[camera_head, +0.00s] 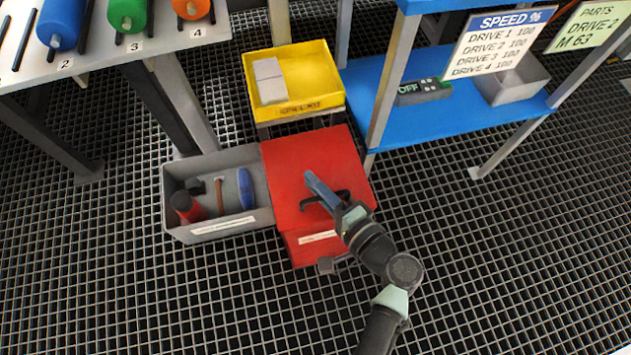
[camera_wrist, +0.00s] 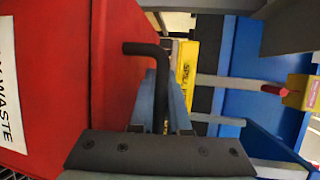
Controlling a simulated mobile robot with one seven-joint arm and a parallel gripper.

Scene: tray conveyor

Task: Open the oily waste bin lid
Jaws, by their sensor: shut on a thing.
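The oily waste bin (camera_head: 306,243) is a red box standing on the grating floor. Its red lid (camera_head: 290,165) looks down on the box; I cannot tell if it is slightly raised. A black bar handle (camera_head: 343,194) sits on the lid towards the front. My gripper (camera_head: 318,190) is at this handle, its blue fingers shut on it. In the wrist view the bent black handle (camera_wrist: 145,48) runs down between the fingers of my gripper (camera_wrist: 163,85), which partly hide it. A white label (camera_wrist: 9,90) ending in "WASTE" is on the red front at the left.
A grey crate (camera_head: 235,160) with tools stands against the bin's left side. A yellow tray (camera_head: 318,108) with grey blocks is behind the bin. A blue shelf (camera_head: 445,113) with metal legs is at the back right. The grating floor (camera_head: 500,260) at the right is clear.

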